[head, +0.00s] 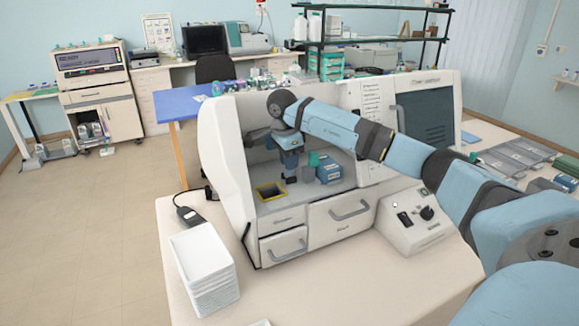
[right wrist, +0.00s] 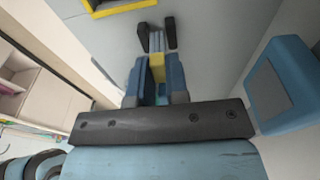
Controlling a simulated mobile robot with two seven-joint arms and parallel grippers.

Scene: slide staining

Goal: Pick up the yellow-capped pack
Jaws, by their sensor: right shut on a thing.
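My right gripper (head: 290,176) reaches down inside the white staining machine (head: 222,140), and also shows in the right wrist view (right wrist: 156,42). Its fingers are shut on the yellow-capped pack (right wrist: 157,66), whose yellow top shows between them. In the head view the fingers hide the pack, and I cannot tell whether it is clear of the machine floor. A yellow-rimmed opening (head: 270,191) lies just left of the gripper; its yellow edge (right wrist: 122,8) is at the top of the wrist view. My left gripper is not in view.
A blue box (head: 328,172) and a small green-capped item (head: 313,158) stand right of the gripper inside the machine. The machine's side walls are close. A stack of white trays (head: 203,272) stands on the table at the front left. A control box (head: 415,222) stands at right.

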